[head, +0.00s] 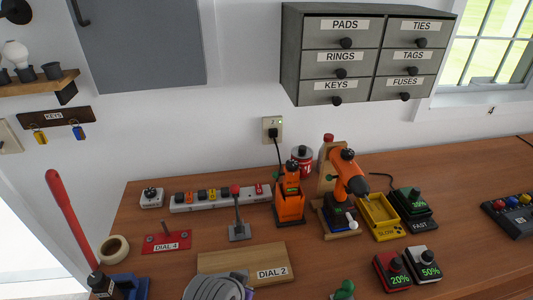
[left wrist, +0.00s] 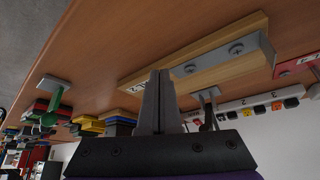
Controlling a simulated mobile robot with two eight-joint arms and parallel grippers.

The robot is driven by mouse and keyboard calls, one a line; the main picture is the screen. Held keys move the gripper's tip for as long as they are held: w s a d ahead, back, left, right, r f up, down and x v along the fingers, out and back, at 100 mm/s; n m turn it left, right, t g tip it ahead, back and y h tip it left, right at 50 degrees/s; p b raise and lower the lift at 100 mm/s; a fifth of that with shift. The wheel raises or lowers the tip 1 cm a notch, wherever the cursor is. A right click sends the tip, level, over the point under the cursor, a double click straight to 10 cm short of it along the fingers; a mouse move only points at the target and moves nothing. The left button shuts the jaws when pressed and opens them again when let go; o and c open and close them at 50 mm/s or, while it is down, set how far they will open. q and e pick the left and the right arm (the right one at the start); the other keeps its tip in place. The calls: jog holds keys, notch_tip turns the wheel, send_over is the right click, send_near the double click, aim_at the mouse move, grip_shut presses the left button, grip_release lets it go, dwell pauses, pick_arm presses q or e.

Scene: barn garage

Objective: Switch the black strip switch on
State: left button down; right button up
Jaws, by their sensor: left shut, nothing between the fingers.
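The white power strip (head: 215,204) lies along the back of the bench, with several black and orange switches and a red one at its right end. A black switch (head: 203,195) sits near its middle; which is the named one I cannot tell. The strip also shows in the left wrist view (left wrist: 234,106), at the right. My left gripper (left wrist: 158,76) is shut and empty, apart from the strip. In the head view only my grey left wrist shows at the bottom, and its fingertips are not clear. My right gripper is not in view.
A red-knobbed lever (head: 238,230) stands in front of the strip. The red DIAL 4 plate (head: 166,243) and wooden DIAL 2 board (head: 225,262) lie nearer. An orange tool holder (head: 289,208) stands right of the strip, and a white socket block (head: 151,198) left of it.

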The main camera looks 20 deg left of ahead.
pick_arm(q)
jog(key=w+a+r+n+t, duration=0.1)
jog(key=w+a+r, duration=0.2)
jog(key=w+a, duration=0.3)
jog(key=w+a+r+n+t+h+p, duration=0.1)
jog(key=w+a, duration=0.5)
jog(key=w, duration=0.7)
jog(key=w+a+r+n+t, duration=0.2)
jog(key=w+a+r, duration=0.4)
jog(key=w, duration=0.4)
jog(key=shift+n+t+h+p, duration=0.3)
jog(key=shift+n+h+p, duration=0.1)
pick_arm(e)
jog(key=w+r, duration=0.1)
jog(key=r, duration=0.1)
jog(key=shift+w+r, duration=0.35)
pick_arm(q)
jog(key=shift+f, duration=0.1)
